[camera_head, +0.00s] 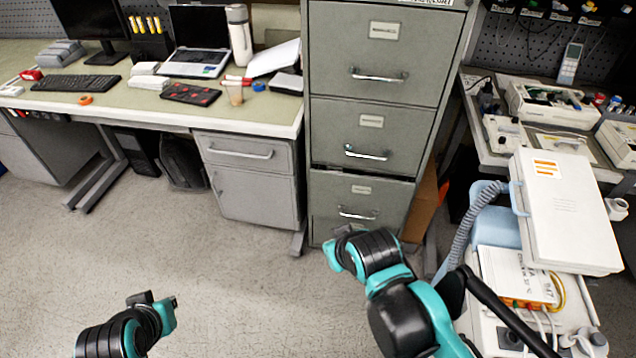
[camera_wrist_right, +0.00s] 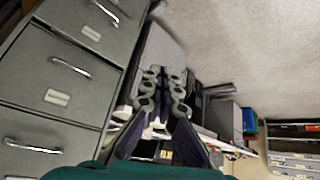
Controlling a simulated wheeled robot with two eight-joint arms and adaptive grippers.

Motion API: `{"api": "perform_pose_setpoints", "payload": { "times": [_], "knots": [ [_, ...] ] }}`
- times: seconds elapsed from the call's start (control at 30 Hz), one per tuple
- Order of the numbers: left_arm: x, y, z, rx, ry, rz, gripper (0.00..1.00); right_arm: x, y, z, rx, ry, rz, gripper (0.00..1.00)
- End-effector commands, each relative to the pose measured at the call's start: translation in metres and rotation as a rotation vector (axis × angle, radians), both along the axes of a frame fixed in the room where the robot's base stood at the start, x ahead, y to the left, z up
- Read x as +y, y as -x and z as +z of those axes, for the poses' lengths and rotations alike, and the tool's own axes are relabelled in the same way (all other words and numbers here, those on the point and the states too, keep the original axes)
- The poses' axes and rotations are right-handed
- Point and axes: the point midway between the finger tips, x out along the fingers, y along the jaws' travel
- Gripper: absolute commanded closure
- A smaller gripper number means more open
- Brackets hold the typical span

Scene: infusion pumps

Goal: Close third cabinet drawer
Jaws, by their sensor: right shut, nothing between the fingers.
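The grey filing cabinet (camera_head: 388,90) stands in the middle of the head view with three drawers stacked. The third, lowest drawer (camera_head: 340,190) sits slightly out, with a dark gap above it; its metal handle (camera_head: 357,214) is in plain sight. My right arm's wrist is in front of that drawer's lower part and hides some of it. In the right wrist view my right gripper (camera_wrist_right: 163,80) has its fingers together and holds nothing; drawer fronts and handles are to its left. Whether it touches the cabinet I cannot tell. My left arm's wrist shows at the bottom left; its fingers are hidden.
A desk (camera_head: 120,100) with a low grey cabinet (camera_head: 255,190) stands left of the filing cabinet. At the right, a cart carries a white box (camera_head: 567,210) and a grey hose (camera_head: 470,225), close to my right arm. The floor (camera_head: 230,280) before the cabinets is clear.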

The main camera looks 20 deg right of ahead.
Motion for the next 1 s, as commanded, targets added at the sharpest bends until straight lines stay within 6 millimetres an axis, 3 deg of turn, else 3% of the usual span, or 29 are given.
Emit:
{"api": "perform_pose_setpoints", "payload": {
  "times": [0.27,0.47,0.77,1.0],
  "knots": [
    [0.0,0.0,0.003,0.0,0.0,0.0,1.0,-0.01,-0.033,0.008,-0.007,0.148,0.13,1.0],
    [0.0,0.0,0.005,0.0,0.0,0.0,1.0,-0.021,-0.072,0.011,-0.007,0.321,0.279,1.0],
    [0.0,0.0,0.013,0.0,0.0,0.0,1.0,-0.047,-0.174,-0.006,0.035,0.779,0.668,1.0],
    [0.0,0.0,0.018,0.0,0.0,0.0,1.0,-0.067,-0.252,-0.053,0.134,1.186,1.014,1.0]
  ]
}}
